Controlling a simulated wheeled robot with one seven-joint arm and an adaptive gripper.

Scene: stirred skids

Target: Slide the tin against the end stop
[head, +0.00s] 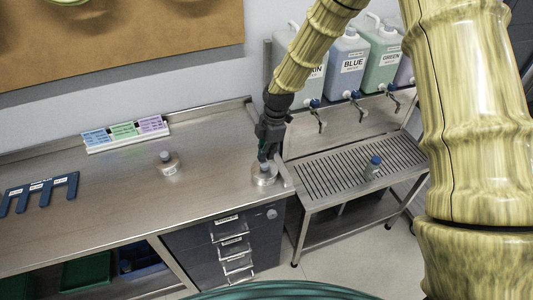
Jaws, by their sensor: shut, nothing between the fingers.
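A small silver, round tin-like container (264,178) stands near the right end of the steel bench (130,215). My gripper (264,158) points down right over it, its fingers shut and empty. The fingertips hide part of the container's top, and I cannot tell whether they touch it. A similar silver container with a grey cap (167,163) stands farther left on the bench. I cannot tell which of the two is the tin. No end stop can be clearly made out; the bench's right edge lies just beyond the nearer container.
A blue slotted rack (40,190) lies at the left, and a coloured label holder (125,133) at the back. Right of the bench stands a grated drain table (340,175) with a blue-capped bottle (374,166). Large jugs (347,62) with taps stand behind.

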